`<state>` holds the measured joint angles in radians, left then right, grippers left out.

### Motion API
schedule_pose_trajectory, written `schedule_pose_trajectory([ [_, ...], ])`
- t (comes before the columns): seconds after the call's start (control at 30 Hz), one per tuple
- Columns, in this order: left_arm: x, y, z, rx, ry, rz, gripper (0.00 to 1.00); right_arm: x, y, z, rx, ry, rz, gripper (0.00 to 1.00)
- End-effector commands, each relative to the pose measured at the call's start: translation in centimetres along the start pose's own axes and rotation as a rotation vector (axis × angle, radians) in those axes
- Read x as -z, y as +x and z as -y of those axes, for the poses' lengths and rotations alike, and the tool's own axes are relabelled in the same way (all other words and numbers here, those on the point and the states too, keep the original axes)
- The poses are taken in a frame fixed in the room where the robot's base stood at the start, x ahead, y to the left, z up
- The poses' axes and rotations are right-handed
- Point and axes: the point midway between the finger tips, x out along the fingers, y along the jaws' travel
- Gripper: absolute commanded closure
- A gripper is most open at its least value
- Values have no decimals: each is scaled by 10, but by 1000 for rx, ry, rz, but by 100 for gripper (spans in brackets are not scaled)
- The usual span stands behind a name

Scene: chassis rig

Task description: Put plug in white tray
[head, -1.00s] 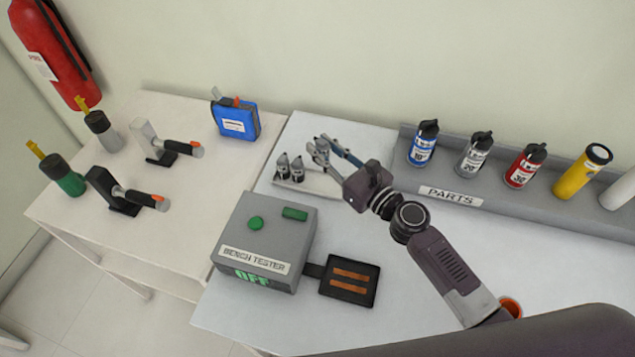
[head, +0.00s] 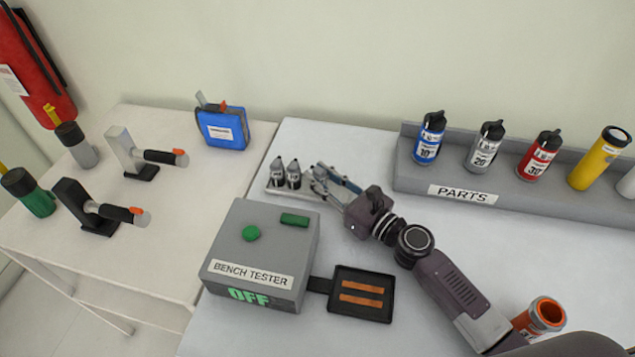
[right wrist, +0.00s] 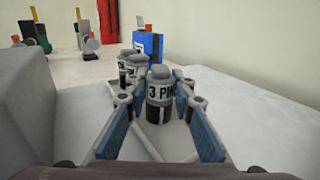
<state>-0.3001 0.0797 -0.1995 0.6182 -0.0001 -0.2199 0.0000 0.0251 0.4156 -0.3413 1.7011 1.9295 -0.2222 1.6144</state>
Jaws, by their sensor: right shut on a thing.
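The white tray (head: 270,188) lies on the right-hand table behind the bench tester. Two dark-and-grey plugs (head: 278,172) stand upright in its left part. My right gripper (head: 322,182) is at the tray's right part, just right of these plugs. In the right wrist view, my right gripper (right wrist: 160,112) is shut on a plug marked "3 PIN" (right wrist: 160,97), upright between its blue pads. The tray (right wrist: 160,150) shows beneath it, but I cannot tell whether the plug's base touches. The other plugs (right wrist: 137,72) stand just beyond. My left gripper is not in view.
The grey bench tester (head: 258,255) reads OFF, with a black pad (head: 361,293) beside it. A PARTS rack (head: 520,195) with several bottles runs along the wall. An orange cup (head: 545,312) stands by my right arm. A blue pouch (head: 222,127) is on the left table.

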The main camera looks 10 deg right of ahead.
Motion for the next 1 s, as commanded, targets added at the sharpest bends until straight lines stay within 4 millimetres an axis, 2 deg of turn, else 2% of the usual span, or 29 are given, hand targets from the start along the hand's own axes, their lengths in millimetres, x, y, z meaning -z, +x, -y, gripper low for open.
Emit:
schedule_pose_trajectory([
  [0.33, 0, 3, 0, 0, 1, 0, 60, 3, 0, 0, 1, -1, 1, 100],
  [0.37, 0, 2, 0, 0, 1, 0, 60, 2, 0, 0, 0, -1, 0, 74],
  [0.5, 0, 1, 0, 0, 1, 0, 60, 1, 0, 0, 0, -1, 0, 60],
  [0.87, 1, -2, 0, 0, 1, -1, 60, -3, -1, 0, 1, -1, 0, 60],
  [1.0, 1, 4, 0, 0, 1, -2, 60, 2, -21, 1, 1, -1, -1, 60],
])
